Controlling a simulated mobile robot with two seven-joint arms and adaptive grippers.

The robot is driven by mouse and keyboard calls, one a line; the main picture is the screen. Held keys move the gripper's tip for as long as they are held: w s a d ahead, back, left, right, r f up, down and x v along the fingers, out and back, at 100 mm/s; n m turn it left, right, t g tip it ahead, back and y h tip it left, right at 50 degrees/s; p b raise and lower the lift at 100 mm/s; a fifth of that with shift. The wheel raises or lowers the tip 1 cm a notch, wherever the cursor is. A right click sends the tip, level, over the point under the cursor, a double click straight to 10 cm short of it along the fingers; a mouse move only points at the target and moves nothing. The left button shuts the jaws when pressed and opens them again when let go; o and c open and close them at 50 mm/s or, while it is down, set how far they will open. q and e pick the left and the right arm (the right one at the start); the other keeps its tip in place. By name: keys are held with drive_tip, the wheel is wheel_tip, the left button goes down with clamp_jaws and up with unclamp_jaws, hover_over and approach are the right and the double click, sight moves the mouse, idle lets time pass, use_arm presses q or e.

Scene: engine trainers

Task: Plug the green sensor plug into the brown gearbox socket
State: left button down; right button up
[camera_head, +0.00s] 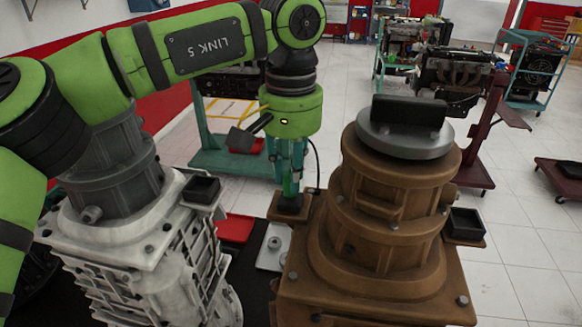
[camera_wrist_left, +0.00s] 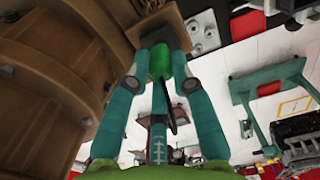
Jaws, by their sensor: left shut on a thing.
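The green sensor plug (camera_head: 290,186) is held upright between the teal fingers of my left gripper (camera_head: 291,180), and a black cable trails from it. Its lower end is at the dark socket (camera_head: 289,206) on a bracket at the left side of the brown gearbox (camera_head: 385,205). In the left wrist view, the plug (camera_wrist_left: 160,62) sits between both fingers of my left gripper (camera_wrist_left: 164,58), in line with the brown bracket (camera_wrist_left: 158,27). The fingers hide part of the joint, so I cannot tell how deep the plug sits. My right gripper is not in view.
A silver gearbox (camera_head: 130,250) with a black box (camera_head: 201,189) stands at the left. Another black box (camera_head: 466,223) sits on the brown gearbox's right side. A red tray (camera_head: 235,229) and a grey plate (camera_head: 272,248) lie between the gearboxes. Engine stands fill the background.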

use_arm(q)
drive_tip(key=shift+p, duration=0.65)
idle(1.3)
drive_tip(key=shift+f+b, duration=0.4)
drive_tip(key=shift+f, duration=0.15)
idle(0.3)
drive_tip(key=c, duration=1)
unclamp_jaws()
wheel_tip(320, 180, up, 12)
